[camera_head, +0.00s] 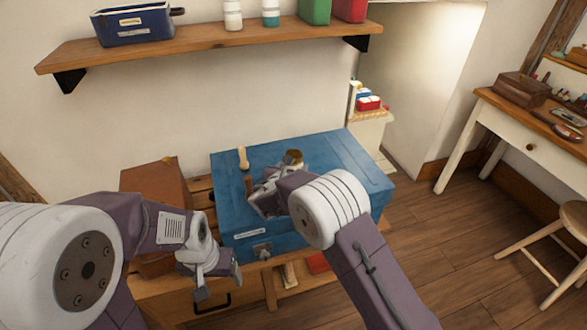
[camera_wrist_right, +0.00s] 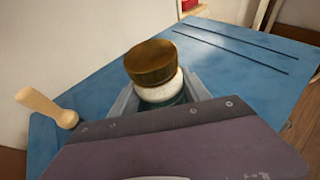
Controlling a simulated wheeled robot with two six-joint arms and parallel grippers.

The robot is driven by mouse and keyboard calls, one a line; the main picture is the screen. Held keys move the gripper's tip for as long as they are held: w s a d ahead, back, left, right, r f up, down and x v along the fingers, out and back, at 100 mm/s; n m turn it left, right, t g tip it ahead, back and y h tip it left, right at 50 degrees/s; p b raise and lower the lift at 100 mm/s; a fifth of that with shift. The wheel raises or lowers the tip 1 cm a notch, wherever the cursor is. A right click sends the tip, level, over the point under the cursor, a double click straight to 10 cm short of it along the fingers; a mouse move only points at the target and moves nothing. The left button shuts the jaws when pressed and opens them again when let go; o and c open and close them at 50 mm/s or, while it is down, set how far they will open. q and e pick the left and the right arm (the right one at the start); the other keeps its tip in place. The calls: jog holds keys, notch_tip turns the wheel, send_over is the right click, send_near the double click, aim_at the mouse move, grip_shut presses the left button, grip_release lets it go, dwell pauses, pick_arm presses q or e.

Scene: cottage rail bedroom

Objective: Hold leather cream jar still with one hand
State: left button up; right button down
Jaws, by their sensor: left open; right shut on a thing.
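The leather cream jar (camera_wrist_right: 162,88) has a brownish-gold lid over a whitish band and a dark green lower part. It stands upright at the blue chest's top, and its lid also shows in the head view (camera_head: 294,156). My right gripper (camera_head: 268,190) is shut on the jar, with a finger on each side of it in the right wrist view (camera_wrist_right: 165,100). The jar's base is hidden behind the gripper. My left gripper (camera_head: 218,280) is open and empty, in front of the chest's lower left side and apart from the jar.
A wooden-handled tool (camera_head: 243,158) stands on the blue chest (camera_head: 340,158), left of the jar. A brown box (camera_head: 155,187) stands left of the chest. A wooden shelf (camera_head: 200,46) with a blue bin (camera_head: 133,24) and bottles hangs above.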

aim_at(293, 154)
notch_tip(293, 154, up, 4)
jog(key=shift+r+p, duration=0.2)
jog(key=shift+p, duration=0.65)
jog(key=s+d+r, duration=0.6)
jog(key=d, duration=0.4)
jog(key=shift+r, duration=0.35)
jog(key=c, duration=1.5)
grip_release()
grip_shut()
